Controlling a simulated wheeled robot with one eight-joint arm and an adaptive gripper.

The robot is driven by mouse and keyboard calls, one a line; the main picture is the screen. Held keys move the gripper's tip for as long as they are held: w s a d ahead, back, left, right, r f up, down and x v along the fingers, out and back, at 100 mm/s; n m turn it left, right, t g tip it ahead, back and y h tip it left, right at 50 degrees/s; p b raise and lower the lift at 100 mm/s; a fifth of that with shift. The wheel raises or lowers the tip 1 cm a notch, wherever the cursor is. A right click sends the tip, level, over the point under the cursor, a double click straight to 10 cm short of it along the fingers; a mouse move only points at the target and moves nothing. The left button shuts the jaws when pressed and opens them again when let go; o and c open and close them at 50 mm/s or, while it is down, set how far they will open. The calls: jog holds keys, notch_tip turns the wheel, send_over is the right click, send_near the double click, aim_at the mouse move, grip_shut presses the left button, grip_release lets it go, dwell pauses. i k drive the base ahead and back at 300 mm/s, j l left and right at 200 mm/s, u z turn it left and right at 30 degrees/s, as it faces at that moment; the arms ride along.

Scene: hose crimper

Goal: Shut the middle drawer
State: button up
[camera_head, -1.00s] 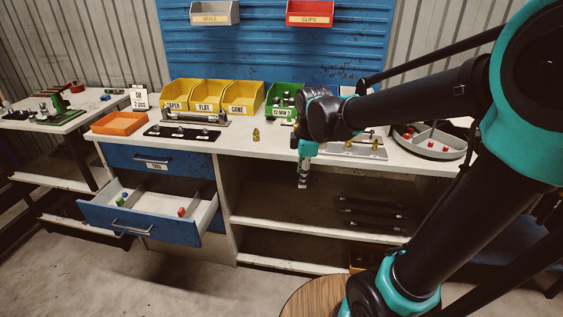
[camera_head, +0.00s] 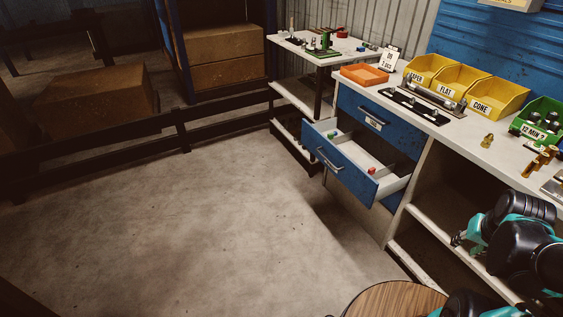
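The middle drawer (camera_head: 345,176) has a blue front with a metal bar handle (camera_head: 328,160). It is pulled well out of the bench, and its pale inside shows small red and green pieces. The blue drawer above it (camera_head: 377,124) is closed and bears a white label. My gripper (camera_head: 462,238) is at the lower right, in front of the bench's open shelf space. It is to the right of the open drawer, apart from it. Its fingers are small and partly merged with the arm, so their opening is unclear.
An orange tray (camera_head: 364,75), a black mat with parts (camera_head: 414,107) and yellow bins (camera_head: 462,79) are on the bench top. A side table (camera_head: 318,50) stands left of the bench. A wooden round top (camera_head: 396,300) is at the bottom. The floor (camera_head: 220,230) before the drawer is clear.

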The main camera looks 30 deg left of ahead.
aim_at(350, 163)
jog(key=i+l+u, duration=0.15)
jog(key=u, duration=0.35)
jog(key=i+l+u, duration=0.2)
jog(key=u, duration=0.25)
jog(key=i+l+u, duration=0.1)
jog(key=l+u, duration=0.15)
jog(key=u, duration=0.25)
